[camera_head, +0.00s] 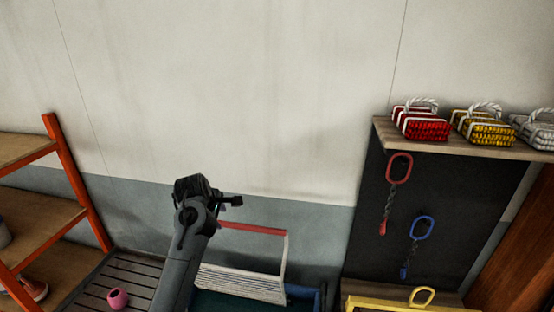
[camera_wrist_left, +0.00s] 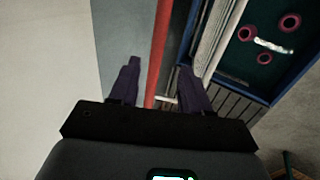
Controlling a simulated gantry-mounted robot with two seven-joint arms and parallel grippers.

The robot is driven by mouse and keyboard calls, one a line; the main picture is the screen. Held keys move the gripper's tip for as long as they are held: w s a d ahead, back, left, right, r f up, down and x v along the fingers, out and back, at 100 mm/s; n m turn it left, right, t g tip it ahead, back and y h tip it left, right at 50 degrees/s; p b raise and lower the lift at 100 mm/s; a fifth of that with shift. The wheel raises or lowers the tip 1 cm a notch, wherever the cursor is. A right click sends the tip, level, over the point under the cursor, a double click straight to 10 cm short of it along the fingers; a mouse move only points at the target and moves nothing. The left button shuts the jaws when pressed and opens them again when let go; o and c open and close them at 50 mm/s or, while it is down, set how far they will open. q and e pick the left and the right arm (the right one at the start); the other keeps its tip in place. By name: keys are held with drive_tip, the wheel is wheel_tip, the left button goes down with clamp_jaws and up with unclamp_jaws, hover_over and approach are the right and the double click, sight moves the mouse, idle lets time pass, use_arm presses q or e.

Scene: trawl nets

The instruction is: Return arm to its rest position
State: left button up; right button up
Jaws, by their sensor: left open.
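My left arm (camera_head: 178,262) rises from the bottom of the head view, and my left gripper (camera_head: 234,202) is at its top, pointing right. In the left wrist view its two dark fingers (camera_wrist_left: 159,66) are spread wide with nothing clamped between them. A red bar (camera_head: 252,229) runs just right of and below the gripper in the head view. In the left wrist view the red bar (camera_wrist_left: 160,45) shows between the fingers, apart from both; its distance beyond them is unclear. My right gripper is not in view.
A blue-edged bin (camera_head: 322,297) with a white slatted panel (camera_head: 240,283) lies below. Orange-framed shelves (camera_head: 85,205) stand left. A pink ring-like object (camera_head: 117,299) sits on a slatted surface. A wooden shelf (camera_head: 460,142) with net bundles is right. The wall area above is clear.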

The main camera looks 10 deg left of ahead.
use_arm(q)
drive_tip(key=s+d+f+m+g+p, duration=0.15)
drive_tip(key=s+f+m, duration=0.35)
drive_tip(key=s+f, duration=0.5)
drive_tip(key=s+d+f+m+p, duration=0.15)
drive_tip(key=s+f+m, duration=0.45)
drive_tip(key=s, duration=0.6)
drive_tip(key=s+d+m+p, duration=0.1)
drive_tip(key=s+m, duration=0.3)
drive_tip(key=s, duration=0.8)
drive_tip(key=s+d+m+g+p, duration=0.1)
drive_tip(key=s+d+m, duration=0.3)
drive_tip(key=s, duration=0.9)
drive_tip(key=shift+d+r+m+p, duration=0.2)
drive_tip(key=shift+m+p, duration=0.3)
drive_tip(key=shift+p, duration=0.25)
drive_tip(key=shift+w, duration=0.1)
